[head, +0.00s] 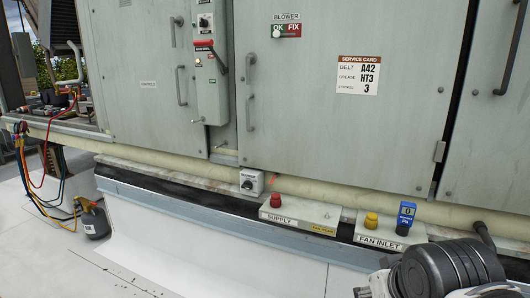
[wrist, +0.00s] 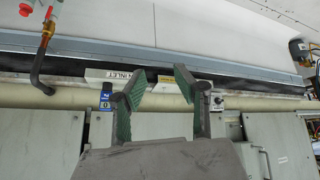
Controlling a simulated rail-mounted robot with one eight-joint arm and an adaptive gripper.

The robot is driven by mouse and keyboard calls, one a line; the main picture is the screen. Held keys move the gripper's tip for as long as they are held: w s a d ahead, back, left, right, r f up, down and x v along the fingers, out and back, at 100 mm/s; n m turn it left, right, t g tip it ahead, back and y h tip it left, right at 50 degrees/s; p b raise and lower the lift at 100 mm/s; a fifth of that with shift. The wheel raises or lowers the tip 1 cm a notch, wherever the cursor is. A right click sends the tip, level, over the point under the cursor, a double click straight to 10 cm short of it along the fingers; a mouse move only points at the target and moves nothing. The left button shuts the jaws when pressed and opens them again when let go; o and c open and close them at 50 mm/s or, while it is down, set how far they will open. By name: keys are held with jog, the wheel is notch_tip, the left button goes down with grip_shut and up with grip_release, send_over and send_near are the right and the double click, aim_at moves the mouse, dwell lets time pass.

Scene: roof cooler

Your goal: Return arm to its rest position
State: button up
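My gripper (wrist: 165,76) shows in the wrist view with its two green-padded fingers spread apart. Nothing is held between them. Beyond the fingers are the ledge and the cooler's lower edge, seen upside down. Part of my arm (head: 450,268) shows as a dark, rounded joint at the bottom right of the head view. My gripper itself does not show in the head view.
The grey cooler cabinet (head: 340,115) fills the back. A SUPPLY box (head: 300,213) with a red knob and a FAN INLET box (head: 385,236) with a yellow knob and blue gauge (head: 405,217) sit on the ledge. A dark bottle (head: 94,222) stands left. The white roof is clear at front.

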notch_tip(320, 180, up, 12)
jog(key=s+p, duration=0.2)
jog(key=p, duration=1.1)
jog(key=shift+a+r+m+y, duration=0.2)
jog(key=shift+m+y, duration=0.1)
